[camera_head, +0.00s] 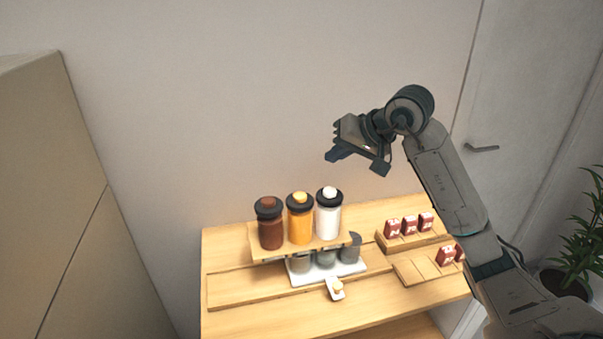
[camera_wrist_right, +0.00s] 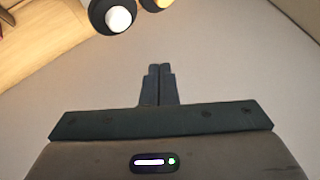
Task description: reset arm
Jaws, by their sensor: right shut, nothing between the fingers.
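My right gripper (camera_head: 356,160) is raised above the wooden cart, in front of the plain wall, with its arm coming in from the right. In the right wrist view its two dark fingers (camera_wrist_right: 160,84) are together, with nothing between them. The gripper is higher than the bottles on the cart and apart from them. My left gripper does not show in either view.
The wooden cart (camera_head: 237,311) bears a rack with brown (camera_head: 271,232), orange (camera_head: 300,226) and white (camera_head: 328,219) bottles, metal cups (camera_head: 350,247) and red packets (camera_head: 410,223). A cabinet (camera_head: 50,200) stands left; a door (camera_head: 520,110) and plant (camera_head: 585,250) are right.

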